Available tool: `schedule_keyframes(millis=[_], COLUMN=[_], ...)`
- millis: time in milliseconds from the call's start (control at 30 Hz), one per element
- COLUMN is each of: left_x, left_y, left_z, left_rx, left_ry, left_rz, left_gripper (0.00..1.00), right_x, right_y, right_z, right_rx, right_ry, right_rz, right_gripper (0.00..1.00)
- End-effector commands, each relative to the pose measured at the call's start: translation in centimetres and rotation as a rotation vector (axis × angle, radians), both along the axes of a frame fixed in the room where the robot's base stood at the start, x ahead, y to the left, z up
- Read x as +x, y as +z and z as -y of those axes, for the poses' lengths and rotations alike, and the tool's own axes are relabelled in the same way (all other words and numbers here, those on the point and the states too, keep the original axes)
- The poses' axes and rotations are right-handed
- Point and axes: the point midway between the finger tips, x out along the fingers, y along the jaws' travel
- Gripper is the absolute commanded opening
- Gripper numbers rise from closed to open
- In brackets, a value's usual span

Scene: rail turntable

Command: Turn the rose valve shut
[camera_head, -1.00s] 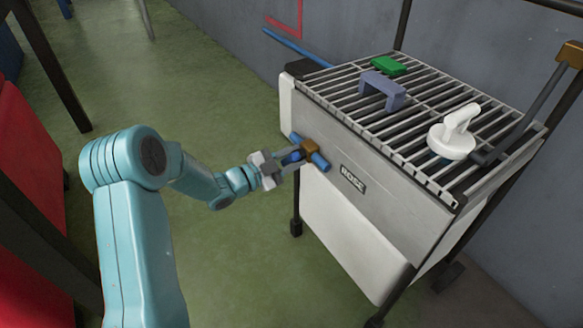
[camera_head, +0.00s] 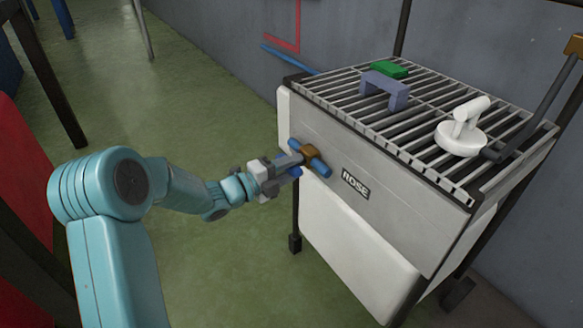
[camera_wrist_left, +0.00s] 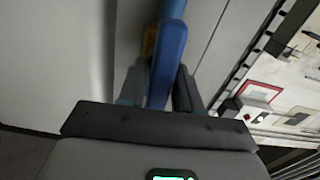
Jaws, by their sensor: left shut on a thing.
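The rose valve (camera_head: 318,165) has a blue bar handle on a brown hub, on the front panel of the grey cabinet. A label reading ROSE (camera_head: 355,184) is to its right. My left gripper (camera_head: 297,168) is at the left side of the valve, shut on its blue handle. In the left wrist view the blue handle (camera_wrist_left: 168,60) runs up from between my fingers, with a bit of the yellow-brown hub (camera_wrist_left: 149,43) behind it. My fingers partly hide the handle in the head view. My right gripper is not in view.
The cabinet's slatted top (camera_head: 420,110) carries a green block (camera_head: 390,70), a blue-grey bracket (camera_head: 385,88) and a white handled disc (camera_head: 460,137). A dark lever (camera_head: 540,95) rises at the right. Green floor (camera_head: 210,100) is open left of the cabinet.

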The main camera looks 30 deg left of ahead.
Motion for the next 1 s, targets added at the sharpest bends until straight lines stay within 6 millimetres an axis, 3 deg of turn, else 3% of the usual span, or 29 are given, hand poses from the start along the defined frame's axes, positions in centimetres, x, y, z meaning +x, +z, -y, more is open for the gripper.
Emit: schedule_keyframes(millis=[733, 767, 800, 1000], left_x=[-0.03, -0.03, -0.03, -0.02], left_y=[-0.21, -0.21, -0.20, -0.15], left_z=[-0.08, -0.08, -0.08, -0.04], left_rx=[0.072, 0.072, 0.072, 0.071], left_ry=[0.002, 0.002, 0.002, 0.001], left_rz=[0.028, 0.028, 0.028, 0.028], left_gripper=[0.03, 0.44, 0.49, 0.49], right_x=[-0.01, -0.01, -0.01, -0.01], right_y=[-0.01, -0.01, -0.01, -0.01], right_z=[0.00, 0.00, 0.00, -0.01], right_rx=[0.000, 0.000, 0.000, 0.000], right_ry=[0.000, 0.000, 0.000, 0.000], right_rz=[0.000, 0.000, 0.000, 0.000], right_gripper=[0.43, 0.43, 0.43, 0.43])
